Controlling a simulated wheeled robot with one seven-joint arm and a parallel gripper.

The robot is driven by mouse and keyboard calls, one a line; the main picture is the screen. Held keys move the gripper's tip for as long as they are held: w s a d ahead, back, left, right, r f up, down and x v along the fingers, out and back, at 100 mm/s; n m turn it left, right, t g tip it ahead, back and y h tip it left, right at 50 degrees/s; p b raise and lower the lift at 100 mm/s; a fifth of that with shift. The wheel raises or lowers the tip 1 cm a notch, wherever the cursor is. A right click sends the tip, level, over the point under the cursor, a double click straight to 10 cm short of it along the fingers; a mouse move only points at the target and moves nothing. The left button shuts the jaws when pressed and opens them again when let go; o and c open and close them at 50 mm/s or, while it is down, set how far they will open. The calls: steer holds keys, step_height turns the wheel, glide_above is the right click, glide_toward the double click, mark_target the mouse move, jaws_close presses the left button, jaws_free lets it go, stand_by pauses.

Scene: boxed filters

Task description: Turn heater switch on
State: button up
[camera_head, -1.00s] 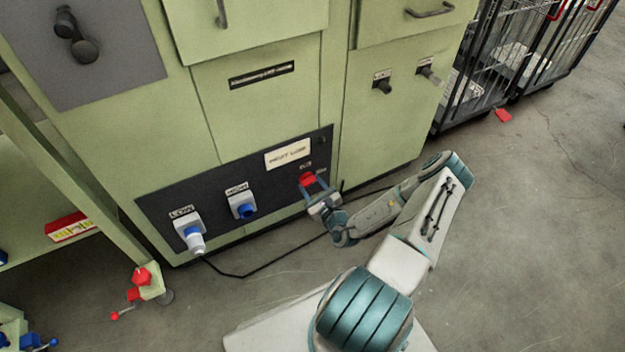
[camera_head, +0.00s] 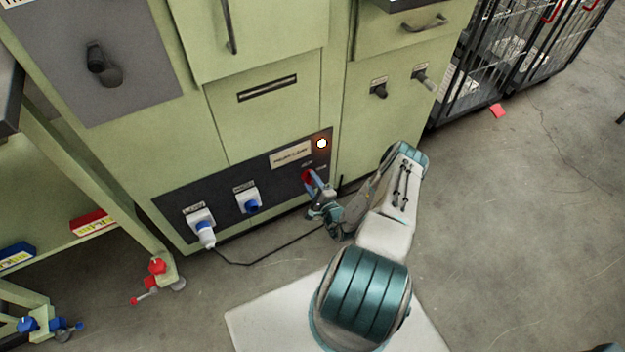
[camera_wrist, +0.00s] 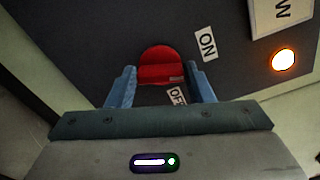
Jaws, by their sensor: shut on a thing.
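The heater switch is a red knob (camera_wrist: 161,66) on a dark panel, seen close in the wrist view with an ON label (camera_wrist: 207,44) and an OFF label (camera_wrist: 177,96) beside it. It also shows in the head view (camera_head: 307,177), partly hidden by my gripper. My gripper (camera_wrist: 161,86) has its two blue fingers on either side of the knob and is shut on it. It also shows in the head view (camera_head: 314,186). A round indicator lamp (camera_head: 322,143) above the switch glows; it is bright orange-white in the wrist view (camera_wrist: 283,60).
The dark panel (camera_head: 275,193) also carries a LOW socket (camera_head: 203,228) with a plug and cable, and a HIGH socket (camera_head: 248,201). Two black knobs (camera_head: 379,90) (camera_head: 421,76) are on the green cabinet at right. Wire cages (camera_head: 520,50) stand farther right.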

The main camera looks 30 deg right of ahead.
steer(key=shift+n+p, duration=0.9)
steer(key=shift+n, duration=1)
steer(key=shift+f, duration=0.1)
steer(key=o, duration=1)
steer(key=shift+d, duration=0.1)
